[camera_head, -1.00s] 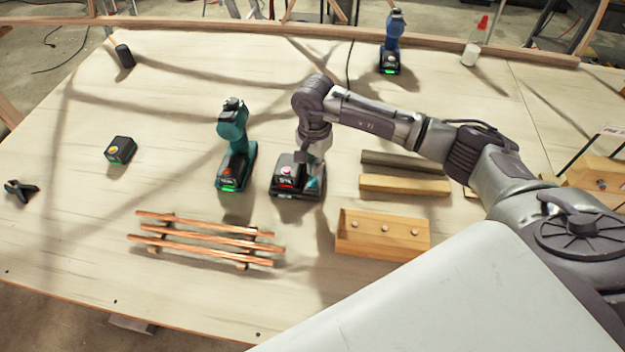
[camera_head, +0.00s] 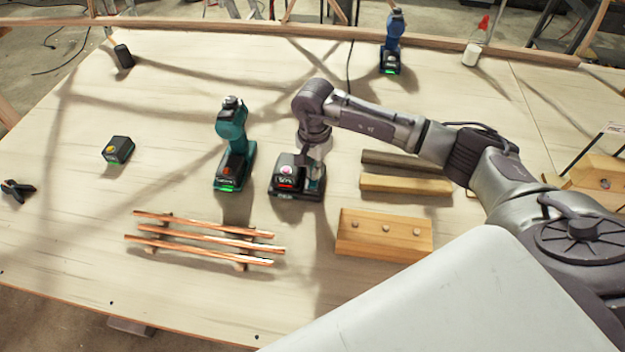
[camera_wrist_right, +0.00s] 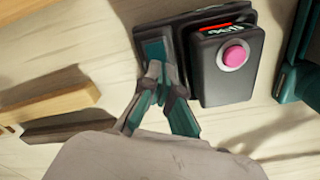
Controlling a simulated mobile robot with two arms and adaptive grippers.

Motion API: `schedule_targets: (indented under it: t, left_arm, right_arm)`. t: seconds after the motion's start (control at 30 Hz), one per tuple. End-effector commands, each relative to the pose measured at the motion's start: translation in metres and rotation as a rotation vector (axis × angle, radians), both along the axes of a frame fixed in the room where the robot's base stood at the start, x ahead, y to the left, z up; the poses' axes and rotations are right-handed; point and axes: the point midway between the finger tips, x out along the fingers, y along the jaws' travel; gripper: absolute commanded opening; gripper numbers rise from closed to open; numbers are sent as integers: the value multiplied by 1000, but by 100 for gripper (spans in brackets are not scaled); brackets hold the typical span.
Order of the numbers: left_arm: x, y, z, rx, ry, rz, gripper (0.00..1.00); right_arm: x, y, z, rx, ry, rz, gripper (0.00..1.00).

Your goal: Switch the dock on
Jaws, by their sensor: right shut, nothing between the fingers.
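The dock (camera_head: 284,192) is a black box on a dark base, with a pink round button and a small display lit partly red. It stands mid-table and shows larger in the wrist view (camera_wrist_right: 222,85), where the pink button (camera_wrist_right: 235,57) sits in a pale ring beside the display (camera_wrist_right: 217,29). A teal strip (camera_wrist_right: 153,48) lies on the base next to the box. My right gripper (camera_wrist_right: 158,72) is shut and empty, its tips at the teal strip, to one side of the button. Whether they touch it, I cannot tell. My left gripper is not in view.
A teal drill (camera_head: 232,140) stands close left of the dock. Copper rods on supports (camera_head: 205,239) lie in front. Wooden bars (camera_head: 405,184) and a pegged block (camera_head: 384,234) lie to the right.

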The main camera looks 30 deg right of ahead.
Motion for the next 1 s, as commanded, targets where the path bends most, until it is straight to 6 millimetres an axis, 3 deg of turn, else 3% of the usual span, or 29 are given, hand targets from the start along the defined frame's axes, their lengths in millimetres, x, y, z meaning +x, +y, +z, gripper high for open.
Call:
schedule_targets:
  t: [0.67, 1.0]
  left_arm:
    - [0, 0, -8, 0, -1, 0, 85]
    - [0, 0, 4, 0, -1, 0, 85]
  right_arm:
    - [-1, 0, -9, -1, 2, 0, 0]
    - [0, 0, 15, 0, 0, 0, 0]
